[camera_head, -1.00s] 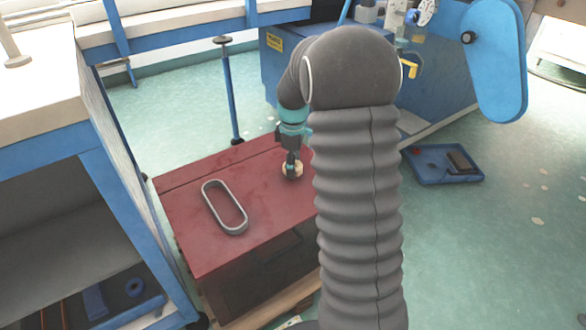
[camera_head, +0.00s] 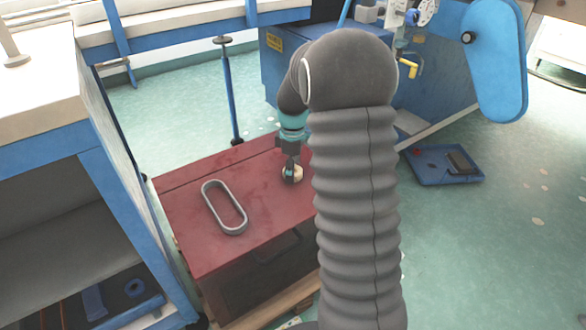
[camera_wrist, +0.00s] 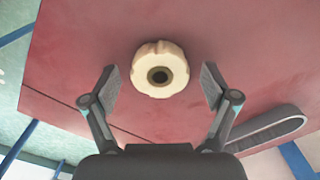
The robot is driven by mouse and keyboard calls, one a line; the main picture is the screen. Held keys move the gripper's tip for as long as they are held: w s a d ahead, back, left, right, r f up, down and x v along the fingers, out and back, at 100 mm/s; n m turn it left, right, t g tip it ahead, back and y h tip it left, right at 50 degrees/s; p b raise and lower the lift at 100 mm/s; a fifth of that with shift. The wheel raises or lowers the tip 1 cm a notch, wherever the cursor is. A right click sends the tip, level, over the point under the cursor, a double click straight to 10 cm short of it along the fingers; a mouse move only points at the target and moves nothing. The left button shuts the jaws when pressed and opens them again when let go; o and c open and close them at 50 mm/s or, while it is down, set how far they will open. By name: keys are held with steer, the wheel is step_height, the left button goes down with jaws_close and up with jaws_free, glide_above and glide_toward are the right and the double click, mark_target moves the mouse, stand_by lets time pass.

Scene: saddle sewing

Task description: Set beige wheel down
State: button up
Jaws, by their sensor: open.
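The beige wheel (camera_wrist: 145,82) lies on the red box top (camera_wrist: 80,55), its round dark hole facing the wrist camera. In the wrist view my gripper (camera_wrist: 158,85) is open, with one finger to each side of the wheel and a visible gap on both sides. In the head view the wheel (camera_head: 297,173) shows as a small pale piece, partly hidden behind my gripper (camera_head: 289,178), which points down at the box top.
A grey oval ring (camera_head: 243,228) lies on the box to the left of the wheel; it also shows in the wrist view (camera_wrist: 270,131). A blue-framed bench (camera_head: 110,190) stands at left. A blue tray (camera_head: 425,176) is on the floor at right.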

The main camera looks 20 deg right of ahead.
step_height(320, 180, up, 12)
steer(key=p, duration=0.1)
steer(key=s+a+r+m+t, duration=0.1)
steer(key=s+a+r+m, duration=0.25)
steer(key=s, duration=0.35)
steer(key=s+a+r+m+t, duration=0.2)
steer(key=s+a+r, duration=0.25)
steer(key=s, duration=0.25)
steer(key=s+a+f+m+t, duration=0.1)
steer(key=s+a+m, duration=0.1)
steer(key=s, duration=0.5)
steer(key=s+a+m+t, duration=0.1)
steer(key=s+a+m, duration=0.1)
steer(key=s, duration=0.6)
steer(key=shift+s+f+m+t, duration=0.2)
steer(key=shift+f+m+t, duration=0.15)
steer(key=shift+m, duration=0.5)
